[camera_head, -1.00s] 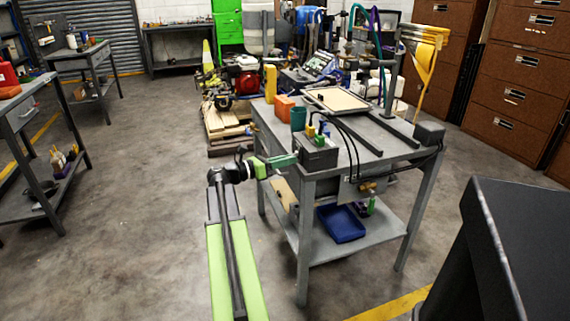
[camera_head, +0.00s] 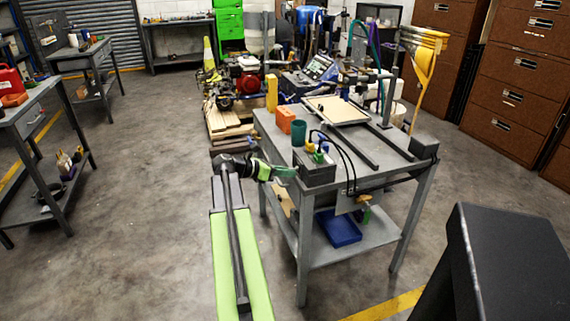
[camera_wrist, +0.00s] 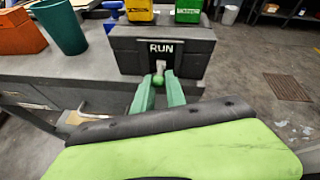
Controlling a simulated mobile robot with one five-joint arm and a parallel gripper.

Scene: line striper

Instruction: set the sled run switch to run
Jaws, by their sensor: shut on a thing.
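The run switch is a small lever with a green ball tip (camera_wrist: 158,80) on the front of a dark grey box (camera_wrist: 115,52), just below a white RUN label (camera_wrist: 161,48). My gripper (camera_wrist: 157,87) has its green fingers on either side of the lever tip and is shut on it. The lever sticks out toward the wrist camera; whether it points up or down is unclear. In the head view my gripper (camera_head: 287,173) is at the left side of the box (camera_head: 317,175), at the near corner of the grey workbench (camera_head: 380,165). The lever is too small to make out there.
A blue bin (camera_head: 338,228) sits on the bench's lower shelf. Open floor (camera_head: 130,200) lies to the left.

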